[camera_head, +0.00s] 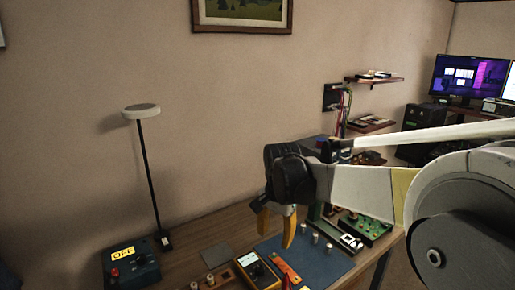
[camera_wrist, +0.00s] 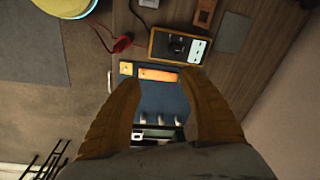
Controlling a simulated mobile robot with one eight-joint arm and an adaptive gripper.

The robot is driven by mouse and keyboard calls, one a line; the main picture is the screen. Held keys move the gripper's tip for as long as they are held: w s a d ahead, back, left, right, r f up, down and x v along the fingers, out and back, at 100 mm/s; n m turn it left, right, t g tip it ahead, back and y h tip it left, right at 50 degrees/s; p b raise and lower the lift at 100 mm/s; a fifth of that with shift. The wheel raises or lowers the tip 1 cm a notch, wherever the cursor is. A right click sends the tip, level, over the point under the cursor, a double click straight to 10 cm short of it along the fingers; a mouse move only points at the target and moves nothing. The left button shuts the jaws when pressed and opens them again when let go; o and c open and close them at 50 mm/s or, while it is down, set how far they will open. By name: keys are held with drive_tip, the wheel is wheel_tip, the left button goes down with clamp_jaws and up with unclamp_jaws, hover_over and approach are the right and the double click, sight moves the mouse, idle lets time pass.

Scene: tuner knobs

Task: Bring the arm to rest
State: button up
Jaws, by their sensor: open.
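My gripper (camera_head: 276,225) has yellow-orange fingers and hangs above the wooden workbench (camera_head: 203,242) in the head view. Its two fingers stand apart with nothing between them. In the wrist view the gripper (camera_wrist: 160,90) is open over a blue mat (camera_wrist: 150,98). An orange piece (camera_wrist: 158,75) and several small pale knobs lie below, apart from the fingers. The knobs (camera_head: 315,239) also show on the mat in the head view. My arm reaches in from the right.
A multimeter (camera_head: 257,270), a blue box labelled OFF (camera_head: 131,273) and a lamp (camera_head: 141,112) stand left on the bench. A green circuit board (camera_head: 366,228) lies right of the mat. Wall shelves (camera_head: 375,80) and a monitor (camera_head: 469,77) are behind.

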drive_tip(key=s+d+r+n+t, duration=0.1)
drive_tip(key=s+d, duration=0.3)
drive_tip(key=s, duration=0.4)
drive_tip(key=s+d+r+n+t, duration=0.1)
drive_tip(key=s+d+n+t, duration=0.2)
drive_tip(key=s+d, duration=0.2)
drive_tip(key=s+d+r+n+t, duration=0.1)
drive_tip(key=s+d, duration=0.4)
drive_tip(key=s, duration=0.6)
drive_tip(key=shift+n+t, duration=0.5)
drive_tip(key=shift+n, duration=0.5)
